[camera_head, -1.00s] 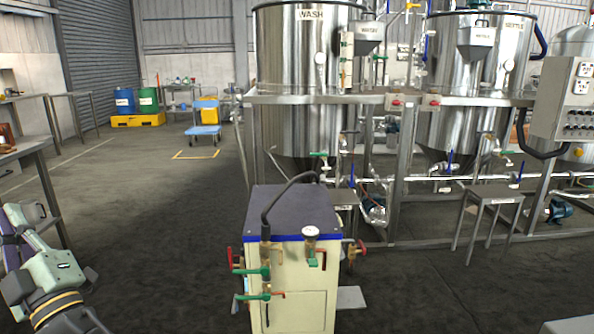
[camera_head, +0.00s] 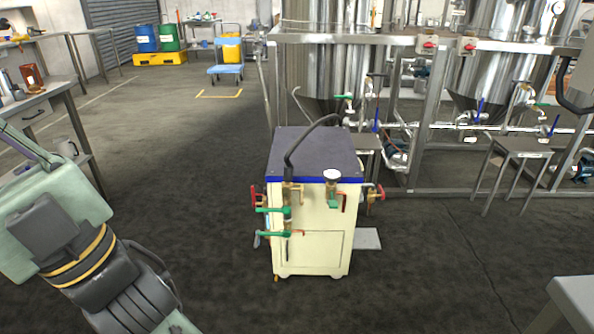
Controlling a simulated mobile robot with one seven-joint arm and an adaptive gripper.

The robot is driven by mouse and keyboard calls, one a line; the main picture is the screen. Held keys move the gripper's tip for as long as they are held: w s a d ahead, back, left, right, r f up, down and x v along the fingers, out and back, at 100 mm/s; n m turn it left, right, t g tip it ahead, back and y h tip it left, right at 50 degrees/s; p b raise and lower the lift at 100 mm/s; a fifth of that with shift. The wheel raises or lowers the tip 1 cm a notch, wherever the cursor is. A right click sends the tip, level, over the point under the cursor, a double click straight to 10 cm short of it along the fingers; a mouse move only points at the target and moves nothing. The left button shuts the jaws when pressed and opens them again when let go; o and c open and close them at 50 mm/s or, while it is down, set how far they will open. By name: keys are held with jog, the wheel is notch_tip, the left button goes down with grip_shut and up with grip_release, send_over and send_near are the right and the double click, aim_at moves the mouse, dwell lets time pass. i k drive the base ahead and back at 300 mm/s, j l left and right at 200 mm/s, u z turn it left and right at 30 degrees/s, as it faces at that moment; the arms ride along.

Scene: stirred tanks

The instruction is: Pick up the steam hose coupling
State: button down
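A cream cabinet (camera_head: 312,228) with a dark top and blue trim stands on the floor in the middle of the view. A black hose (camera_head: 312,135) arcs over its top from the back to the front edge. The hose's front end (camera_head: 288,172) meets brass fittings above green-handled valves (camera_head: 272,210) on the cabinet front. A coupling cannot be made out clearly, though it may be at this hose end. My arm fills the lower left, well apart from the cabinet. My gripper's fingertips are not in view.
A workbench (camera_head: 40,108) is at left. The floor before the cabinet is clear.

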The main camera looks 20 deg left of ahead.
aim_at(288, 173)
jog(key=i+j+u, duration=0.25)
jog(key=i, duration=0.25)
jog(key=i+u, duration=0.3)
jog(key=i, duration=0.25)
